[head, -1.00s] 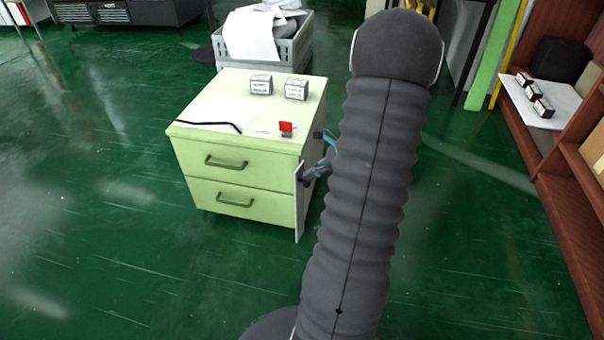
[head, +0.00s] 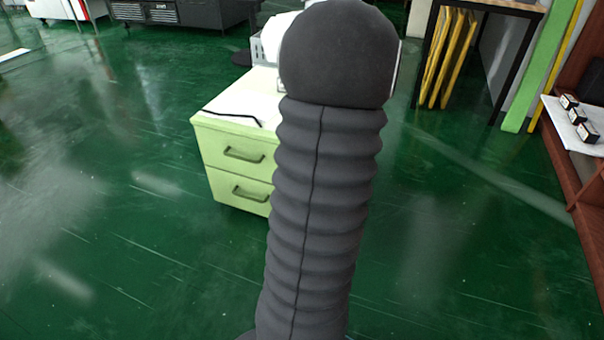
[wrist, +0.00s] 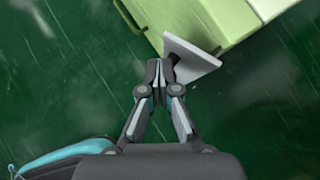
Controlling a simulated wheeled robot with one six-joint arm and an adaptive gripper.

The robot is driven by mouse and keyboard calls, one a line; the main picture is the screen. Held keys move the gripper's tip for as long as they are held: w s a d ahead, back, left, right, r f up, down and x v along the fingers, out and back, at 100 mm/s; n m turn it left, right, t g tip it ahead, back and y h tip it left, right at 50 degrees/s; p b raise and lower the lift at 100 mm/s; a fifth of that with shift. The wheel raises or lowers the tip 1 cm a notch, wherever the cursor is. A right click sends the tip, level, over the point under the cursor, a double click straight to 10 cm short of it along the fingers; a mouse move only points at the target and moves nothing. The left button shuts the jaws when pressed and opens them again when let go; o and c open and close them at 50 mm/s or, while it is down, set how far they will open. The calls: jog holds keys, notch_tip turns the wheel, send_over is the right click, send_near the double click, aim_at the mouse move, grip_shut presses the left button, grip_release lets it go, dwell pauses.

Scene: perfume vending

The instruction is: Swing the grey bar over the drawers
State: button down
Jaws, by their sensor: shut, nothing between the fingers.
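The pale green drawer cabinet (head: 236,137) stands on the floor in the head view, its two drawers closed. My arm covers its right side, so the grey bar and my gripper are hidden there. In the wrist view the light grey bar (wrist: 187,54) juts out from the corner of the cabinet (wrist: 222,12). My gripper (wrist: 159,73) is shut and empty, its fingertips at the bar's near left edge. I cannot tell whether they touch it.
A black bent rod (head: 234,116) lies on the cabinet top. A grey crate (head: 259,52) stands behind it. A reddish-brown shelf (head: 566,165) with a white board of small boxes is at the right. The green floor (head: 120,220) is clear to the left and in front.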

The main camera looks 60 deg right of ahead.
jog(key=shift+w+d+f, duration=0.1)
jog(key=shift+w+d, duration=0.05)
jog(key=shift+w, duration=0.5)
jog(key=shift+w+d+f, duration=0.1)
jog(key=shift+w, duration=0.55)
jog(key=shift+w+d+r, duration=0.1)
jog(key=shift+w+d, duration=0.5)
jog(key=shift+w, duration=0.15)
jog(key=shift+w+d, duration=0.1)
jog(key=shift+d, duration=0.05)
jog(key=s+a+r+p, duration=0.1)
jog(key=s+a+r, duration=0.1)
jog(key=a+r, duration=0.5)
jog(key=shift+s+a+p, duration=0.25)
jog(key=shift+a+p, duration=0.05)
jog(key=shift+a, duration=1.6)
jog(key=shift+r, duration=0.1)
